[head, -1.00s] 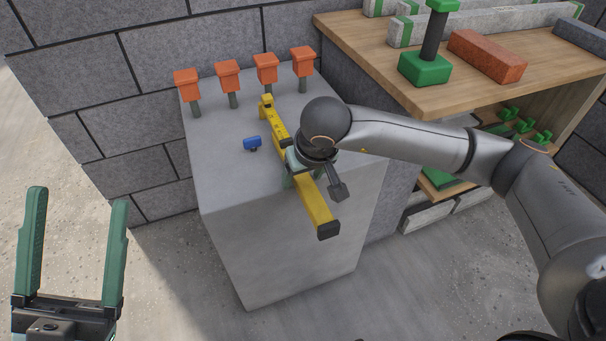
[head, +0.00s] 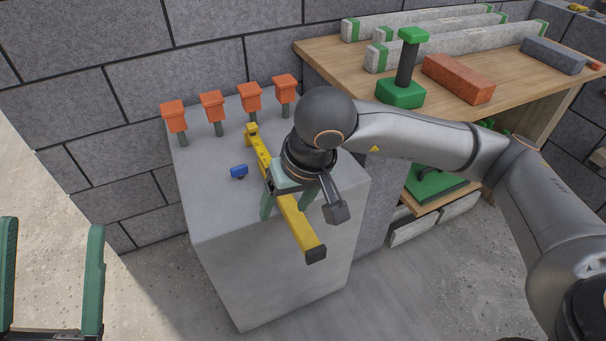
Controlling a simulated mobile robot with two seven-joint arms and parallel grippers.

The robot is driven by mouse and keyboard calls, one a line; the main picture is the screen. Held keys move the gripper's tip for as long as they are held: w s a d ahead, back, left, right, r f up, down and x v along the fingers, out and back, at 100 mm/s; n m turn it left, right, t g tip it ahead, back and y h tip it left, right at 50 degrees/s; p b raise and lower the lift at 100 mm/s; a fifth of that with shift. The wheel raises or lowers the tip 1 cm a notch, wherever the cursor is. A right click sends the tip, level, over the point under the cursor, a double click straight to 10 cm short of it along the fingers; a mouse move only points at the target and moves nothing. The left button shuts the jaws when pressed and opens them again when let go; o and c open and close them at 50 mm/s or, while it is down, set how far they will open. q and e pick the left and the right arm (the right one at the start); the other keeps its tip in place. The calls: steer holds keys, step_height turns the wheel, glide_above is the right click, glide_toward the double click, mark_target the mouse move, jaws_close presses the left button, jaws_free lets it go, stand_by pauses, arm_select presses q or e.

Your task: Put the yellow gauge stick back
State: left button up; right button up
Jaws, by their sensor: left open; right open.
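The yellow gauge stick (head: 298,222) lies on top of the grey block (head: 203,196). Its dark-capped end sticks out past the block's front edge, and its far end points toward the orange-headed pegs. My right gripper (head: 287,210) is open, with its green fingers on either side of the stick's middle. The wrist hides part of the stick, and I cannot tell whether the fingers touch it. My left gripper (head: 50,275) is open and empty at the lower left, away from the block, partly cut off by the frame.
Several orange-headed pegs (head: 213,106) stand along the block's back edge. A small blue object (head: 239,171) lies left of the stick. A wooden bench (head: 335,72) at right holds a green-based tool (head: 402,92), a red brick (head: 458,79) and long grey bars (head: 400,52).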

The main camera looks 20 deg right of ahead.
steer(key=s+a+f+m+g+y, duration=0.2)
steer(key=s+a+g+y, duration=0.25)
steer(key=s+a, duration=0.45)
steer(key=s+a+r+m+g+y, duration=0.6)
steer(key=s+r+y, duration=0.15)
steer(key=s, duration=0.45)
steer(key=w+d+r+m+t+y, duration=0.1)
steer(key=d+r+m+t+y, duration=0.1)
steer(key=r+m+y, duration=0.6)
steer(key=w+d+r+m+t+y, duration=0.2)
steer(key=d+r+m+y, duration=0.3)
steer(key=m, duration=0.6)
steer(key=w+d+m+t+h, duration=0.2)
steer(key=m+t+h, duration=0.2)
steer(key=m+t, duration=0.4)
steer(key=w+d+f+m+t+h, duration=0.1)
steer(key=w+d+m+t+h, duration=0.2)
steer(key=m+t, duration=0.6)
steer(key=w+d+f+m+t+h, duration=0.1)
steer(key=w+d+m+t+h, duration=0.2)
steer(key=m+t, duration=0.5)
steer(key=m+h, duration=0.1)
steer(key=m, duration=0.6)
steer(key=shift+h, duration=0.4)
